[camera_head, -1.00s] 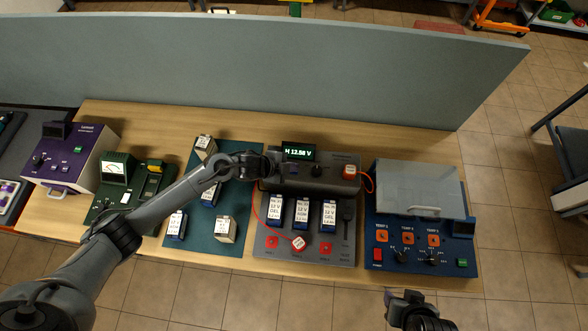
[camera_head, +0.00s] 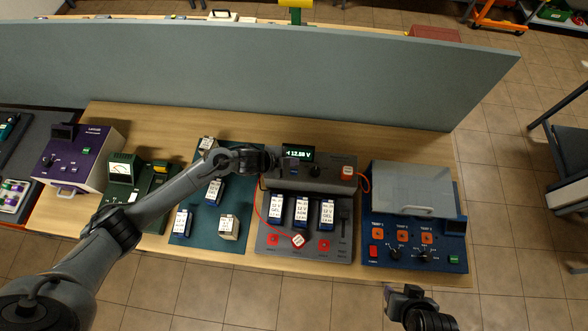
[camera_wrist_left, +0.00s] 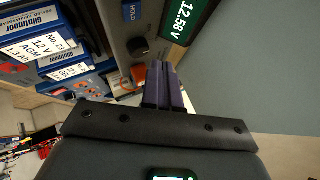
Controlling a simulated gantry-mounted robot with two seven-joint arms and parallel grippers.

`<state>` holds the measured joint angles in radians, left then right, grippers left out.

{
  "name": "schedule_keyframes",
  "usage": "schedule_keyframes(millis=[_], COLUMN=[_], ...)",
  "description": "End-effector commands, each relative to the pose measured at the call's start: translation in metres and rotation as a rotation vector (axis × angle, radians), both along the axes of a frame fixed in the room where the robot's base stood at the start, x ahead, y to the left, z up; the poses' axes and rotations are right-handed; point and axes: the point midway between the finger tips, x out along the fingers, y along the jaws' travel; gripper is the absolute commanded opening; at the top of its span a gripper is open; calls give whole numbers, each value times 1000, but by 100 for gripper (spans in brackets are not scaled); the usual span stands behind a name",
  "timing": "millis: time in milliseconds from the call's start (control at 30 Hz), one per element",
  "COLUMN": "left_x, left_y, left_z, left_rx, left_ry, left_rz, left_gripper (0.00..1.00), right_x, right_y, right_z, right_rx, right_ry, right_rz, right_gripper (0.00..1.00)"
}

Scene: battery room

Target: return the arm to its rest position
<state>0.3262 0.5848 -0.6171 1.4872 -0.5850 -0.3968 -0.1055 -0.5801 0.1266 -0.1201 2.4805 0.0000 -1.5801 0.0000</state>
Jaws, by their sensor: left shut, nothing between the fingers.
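My left arm comes in from the left in the head view. Its gripper (camera_head: 277,161) is over the left back part of the grey battery tester (camera_head: 297,249), beside the lit display reading about 12.58 V (camera_head: 299,153). In the left wrist view the two purple fingers (camera_wrist_left: 163,88) are together with nothing between them, close to the tester's HOLD label and black knob (camera_wrist_left: 138,47). Whether they touch the tester, I cannot tell. My right gripper (camera_head: 398,294) is at the bottom edge of the head view, in front of the table; its jaw state is unclear.
Several batteries (camera_head: 302,212) stand in the tester, and others lie on a teal mat (camera_head: 200,239). A blue unit with a clear lid (camera_head: 415,245) stands right. A grey partition (camera_head: 300,80) runs behind the table.

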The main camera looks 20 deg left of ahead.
Motion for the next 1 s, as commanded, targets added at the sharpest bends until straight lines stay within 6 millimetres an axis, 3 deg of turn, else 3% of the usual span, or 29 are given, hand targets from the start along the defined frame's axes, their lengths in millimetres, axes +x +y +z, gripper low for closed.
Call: schedule_keyframes(millis=[667,767,867,933,1000], left_x=[-4,-19,-48,-80,-116], left_y=[0,-2,-13,-29,-57], left_z=[-4,-17,-40,-56,-59], left_rx=[0,-3,-23,-60,-129], left_ry=[8,38,94,146,185], left_rz=[0,-1,-3,0,6], left_gripper=[0,0,0,0,0], right_x=[0,0,0,0,0], right_y=[2,2,2,2,2], right_z=[0,2,5,9,15], right_rx=[9,11,11,11,9], right_ry=[0,1,1,1,0], right_rz=[-6,-7,-7,-7,-6], right_gripper=[43,43,43,43,43])
